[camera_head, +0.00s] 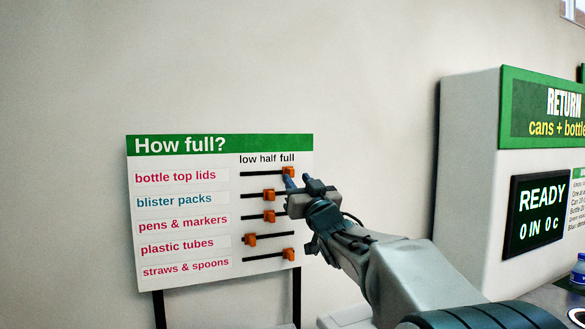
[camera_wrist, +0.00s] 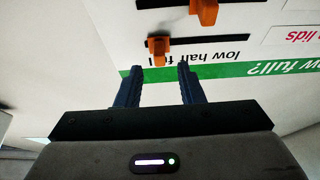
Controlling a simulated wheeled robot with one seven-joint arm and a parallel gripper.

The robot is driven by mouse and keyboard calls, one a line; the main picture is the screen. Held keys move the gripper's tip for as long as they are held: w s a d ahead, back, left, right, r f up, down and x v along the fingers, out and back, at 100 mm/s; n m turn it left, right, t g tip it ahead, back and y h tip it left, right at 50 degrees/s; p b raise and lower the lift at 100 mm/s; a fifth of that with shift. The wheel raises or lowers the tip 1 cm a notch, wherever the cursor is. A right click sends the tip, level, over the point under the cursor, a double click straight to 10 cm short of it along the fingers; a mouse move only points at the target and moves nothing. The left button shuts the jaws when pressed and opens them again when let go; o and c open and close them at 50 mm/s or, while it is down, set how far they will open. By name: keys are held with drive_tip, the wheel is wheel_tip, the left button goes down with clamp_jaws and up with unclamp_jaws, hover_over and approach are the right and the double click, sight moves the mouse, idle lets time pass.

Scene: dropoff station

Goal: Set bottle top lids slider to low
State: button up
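The "How full?" board (camera_head: 215,144) carries five labelled sliders with orange knobs. The bottle top lids knob (camera_head: 288,172) is on the top track, at its right end under "full". In the wrist view, which shows the board upside down, that knob (camera_wrist: 158,48) appears just beyond my fingertips, in line with the gap between them. My gripper (camera_head: 297,182) is at the board's right side, close to this knob. In the wrist view its two blue fingers (camera_wrist: 159,70) are apart with nothing between them. I cannot tell whether a fingertip touches the knob.
Below are the blister packs knob (camera_head: 268,195) near half, pens & markers knob (camera_head: 269,216) near half, plastic tubes knob (camera_head: 250,239) near low, and straws & spoons knob (camera_head: 288,254) at full. A return machine (camera_head: 468,160) stands at the right. The wall left is clear.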

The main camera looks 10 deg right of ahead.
sight(292, 173)
drive_tip(key=shift+p+x, duration=0.55)
drive_tip(key=shift+x, duration=1.5)
